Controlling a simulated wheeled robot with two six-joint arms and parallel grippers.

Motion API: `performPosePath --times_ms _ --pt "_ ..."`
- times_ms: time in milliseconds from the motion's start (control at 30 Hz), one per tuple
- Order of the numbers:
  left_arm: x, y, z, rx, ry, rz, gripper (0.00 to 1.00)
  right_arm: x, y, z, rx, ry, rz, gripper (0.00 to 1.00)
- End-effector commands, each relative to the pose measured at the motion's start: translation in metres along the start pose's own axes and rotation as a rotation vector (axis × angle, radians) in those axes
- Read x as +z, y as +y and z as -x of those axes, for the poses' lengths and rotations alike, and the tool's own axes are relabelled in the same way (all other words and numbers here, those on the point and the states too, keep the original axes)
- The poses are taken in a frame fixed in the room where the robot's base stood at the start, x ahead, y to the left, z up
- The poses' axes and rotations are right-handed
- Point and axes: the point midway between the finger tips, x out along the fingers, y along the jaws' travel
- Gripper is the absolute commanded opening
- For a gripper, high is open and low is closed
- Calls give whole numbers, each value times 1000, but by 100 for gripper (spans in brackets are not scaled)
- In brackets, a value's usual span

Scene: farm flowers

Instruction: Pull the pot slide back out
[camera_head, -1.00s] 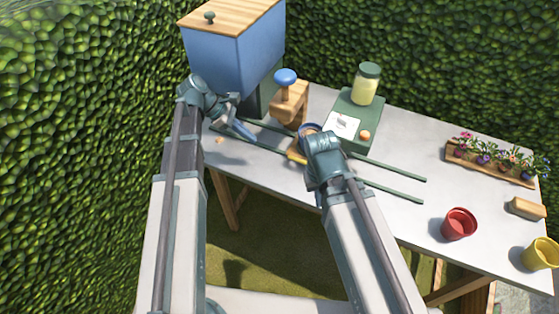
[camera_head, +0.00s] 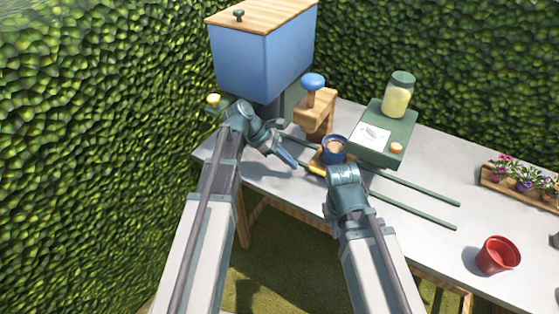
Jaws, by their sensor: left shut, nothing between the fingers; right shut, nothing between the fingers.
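A blue pot (camera_head: 334,149) with brown filling stands on a small wooden slide (camera_head: 320,161) between two green rails (camera_head: 414,212). The slide sits near the left part of the rails, in front of a wooden stand with a blue knob (camera_head: 312,82). My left gripper (camera_head: 293,161) is shut and empty, just left of the slide. I cannot tell whether it touches the slide. My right gripper (camera_head: 333,205) is shut, in front of the pot and the rails; its fingertips are mostly hidden by its own wrist.
A blue hopper (camera_head: 262,62) with a wooden lid stands behind my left arm. A green box (camera_head: 383,135) holds a jar (camera_head: 398,94) and a card. A red pot (camera_head: 497,256) and a flower tray (camera_head: 520,185) are to the right. The right rails are clear.

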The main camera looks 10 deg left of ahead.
Motion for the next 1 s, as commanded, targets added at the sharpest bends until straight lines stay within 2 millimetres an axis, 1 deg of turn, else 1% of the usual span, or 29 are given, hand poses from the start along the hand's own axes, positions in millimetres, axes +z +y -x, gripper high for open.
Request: performPosePath --times_ms 33,200,400,767,867,1000 --pt "7 -1 -5 -2 0 -3 0 0 0 1 0 0 0 0" --pt "18 0 -16 -1 0 -2 0 0 0 0 0 0 0 0" --pt "22 0 -21 0 0 0 0 0 0 -1 0 0 0 0" --pt "23 -1 -22 0 0 0 0 0 0 -1 0 0 0 0" --pt "28 -4 -26 0 0 -1 0 0 0 -1 0 0 0 0" --pt "42 -12 -38 -3 0 -4 0 0 0 -1 0 0 0 0"
